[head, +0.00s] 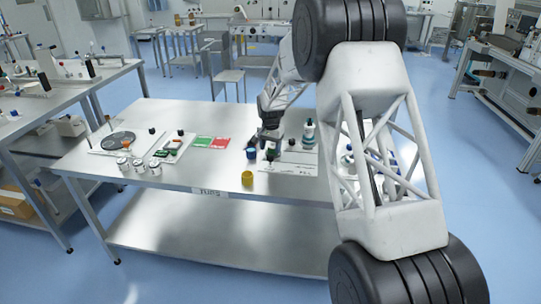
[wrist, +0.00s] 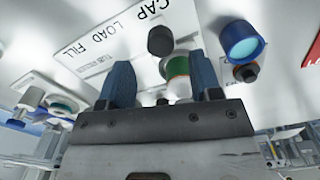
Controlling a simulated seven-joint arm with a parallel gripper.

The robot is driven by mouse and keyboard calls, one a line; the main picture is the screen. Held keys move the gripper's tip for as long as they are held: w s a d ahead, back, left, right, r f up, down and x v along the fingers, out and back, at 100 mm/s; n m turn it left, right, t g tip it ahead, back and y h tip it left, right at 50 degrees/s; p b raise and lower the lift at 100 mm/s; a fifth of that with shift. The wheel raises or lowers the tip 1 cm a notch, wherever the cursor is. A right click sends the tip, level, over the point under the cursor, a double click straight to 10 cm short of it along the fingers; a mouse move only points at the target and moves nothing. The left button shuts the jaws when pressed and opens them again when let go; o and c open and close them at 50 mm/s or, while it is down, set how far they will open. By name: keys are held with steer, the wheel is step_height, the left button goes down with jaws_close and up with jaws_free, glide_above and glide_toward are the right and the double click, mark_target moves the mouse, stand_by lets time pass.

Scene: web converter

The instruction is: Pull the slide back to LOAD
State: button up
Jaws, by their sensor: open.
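A white plate with the printed words CAP, LOAD and FILL (wrist: 95,60) fills the left of the wrist view. It lies on the table in the head view (head: 300,168). A green-banded round part (wrist: 177,68) stands on it, with a dark round knob (wrist: 160,41) beside it; I cannot tell for certain which part is the slide. My gripper (wrist: 161,62) is open, its two blue fingers apart on either side of the green-banded part. I cannot tell if a finger touches it. In the head view my gripper (head: 268,139) is low over the plate's back left.
A blue cup (wrist: 243,43) stands close to my right finger, with a small dark-topped part below it. A yellow cup (head: 247,178) stands near the table's front edge. A bottle (head: 308,134) stands behind the plate. Green and red pads (head: 211,142) lie left.

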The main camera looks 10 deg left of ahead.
mark_target(270, 156)
steer(key=shift+f, duration=2)
